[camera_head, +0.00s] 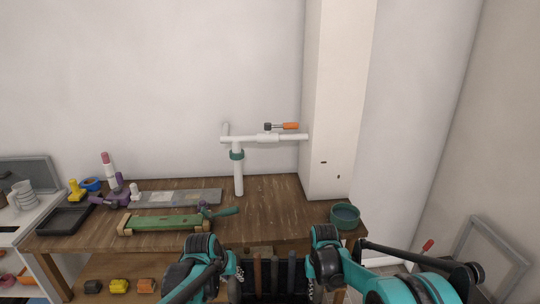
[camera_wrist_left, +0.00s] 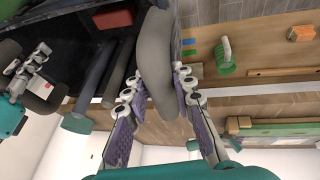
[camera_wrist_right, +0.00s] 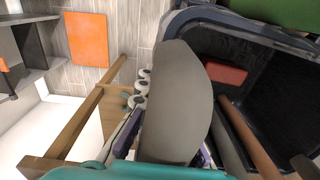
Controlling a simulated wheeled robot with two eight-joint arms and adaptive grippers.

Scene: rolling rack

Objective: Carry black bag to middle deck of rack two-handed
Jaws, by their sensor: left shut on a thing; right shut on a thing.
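The black bag (camera_head: 266,287) is at the bottom middle of the head view, between my two grippers, with tool handles standing in it. Its open inside and dark rim (camera_wrist_right: 225,28) show in the right wrist view. My left gripper (camera_head: 238,274) is shut on a grey rounded handle (camera_wrist_left: 157,65) at one side of the bag. My right gripper (camera_head: 313,288) is shut on a similar grey handle (camera_wrist_right: 182,100) at the other side. That handle hides most of the right fingers. The bag's underside is hidden. I cannot identify the rack with certainty.
A wooden workbench (camera_head: 278,205) stands in front, with a green clamp tool (camera_head: 165,224), a white pipe stand (camera_head: 238,175) and a green bowl (camera_head: 345,216) on it. Small blocks lie on its lower shelf. A white shelf unit (camera_head: 40,262) is at left, a grey frame (camera_head: 492,255) at right.

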